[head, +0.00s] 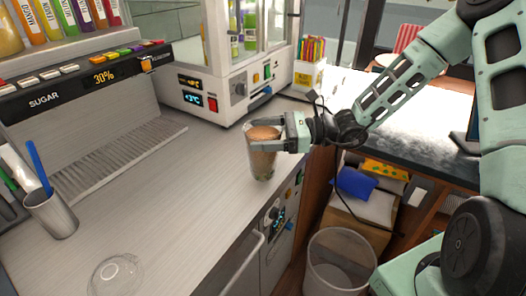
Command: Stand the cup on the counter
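The clear cup (262,166) holds a brown drink with dark bits near its bottom and is upright near the right edge of the counter (180,215). My gripper (264,136) reaches in from the right, with its fingers on either side of the cup's upper part, and appears shut on it. The near finger covers part of the cup's upper side. The cup's base is at or very close to the counter top; I cannot tell if it touches.
A clear dome lid (115,277) lies at the front left. A metal holder (50,214) with straws stands left. The sugar dispenser (85,88) and a white machine (215,85) stand behind. A bin (340,262) is below the counter's right edge. The middle counter is clear.

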